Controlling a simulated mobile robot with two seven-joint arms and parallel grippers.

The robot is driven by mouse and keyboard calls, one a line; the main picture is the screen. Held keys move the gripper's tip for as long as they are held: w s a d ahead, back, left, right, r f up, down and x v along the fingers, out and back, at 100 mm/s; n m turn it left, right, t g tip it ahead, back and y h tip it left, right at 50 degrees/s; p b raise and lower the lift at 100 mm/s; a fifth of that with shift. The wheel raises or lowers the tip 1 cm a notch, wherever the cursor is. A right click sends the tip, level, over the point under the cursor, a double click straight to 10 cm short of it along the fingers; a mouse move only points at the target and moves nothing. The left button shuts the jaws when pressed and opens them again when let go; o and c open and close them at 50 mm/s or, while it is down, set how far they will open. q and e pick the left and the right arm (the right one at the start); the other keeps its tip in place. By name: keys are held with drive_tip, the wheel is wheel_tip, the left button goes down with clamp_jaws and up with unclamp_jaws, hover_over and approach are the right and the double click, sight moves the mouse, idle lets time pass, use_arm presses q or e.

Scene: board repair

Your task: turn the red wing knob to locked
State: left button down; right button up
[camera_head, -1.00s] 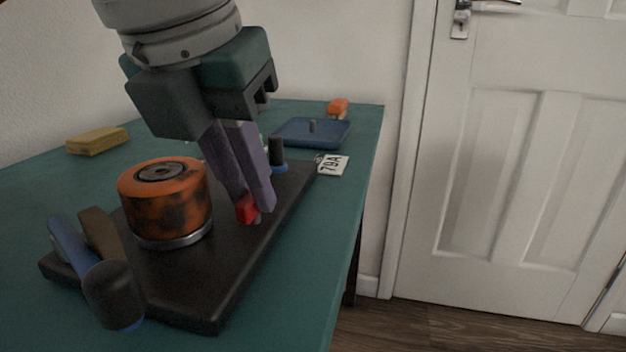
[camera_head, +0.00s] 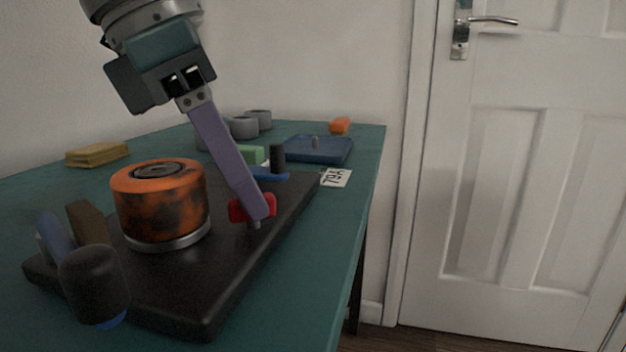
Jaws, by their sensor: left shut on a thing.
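The red wing knob (camera_head: 238,208) sits on a short post on the black board (camera_head: 190,310), right of the orange and black cylinder (camera_head: 158,205). My left gripper (camera_head: 262,212) reaches down from the upper left, its purple fingers tilted. It is shut on the knob; the fingers cover the knob's middle, and red shows on both sides of them. One finger mostly hides the other. No marking for locked can be made out. My right gripper is not in view.
Dark-capped blue clamps stand at the board's front left (camera_head: 95,285) and back (camera_head: 277,160). A blue tray (camera_head: 330,150), a white tag (camera_head: 336,178), an orange item (camera_head: 340,125), grey cups (camera_head: 244,127) and a yellow block (camera_head: 98,154) lie behind. The table's right edge is close.

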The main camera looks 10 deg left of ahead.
use_arm(q)
drive_tip(key=m, duration=0.1)
drive_tip(key=m+g, duration=0.1)
drive_tip(key=m, duration=0.1)
drive_tip(key=shift+w+r+m+h+p, duration=0.1)
drive_tip(key=shift+r+m+h+p, duration=0.05)
drive_tip(key=shift+m+h+p, duration=0.15)
drive_tip(key=shift+w+m+g+p, duration=0.1)
drive_tip(key=shift+m+g+p, duration=0.25)
drive_tip(key=shift+m+g, duration=0.95)
drive_tip(key=shift+m+t, duration=0.4)
drive_tip(key=shift+m, duration=0.1)
drive_tip(key=c, duration=1.1)
unclamp_jaws()
drive_tip(key=shift+a, duration=0.1)
drive_tip(key=p+v, duration=0.3)
drive_tip(key=v, duration=0.6)
drive_tip(key=shift+a+r, duration=0.15)
drive_tip(key=shift+r, duration=0.2)
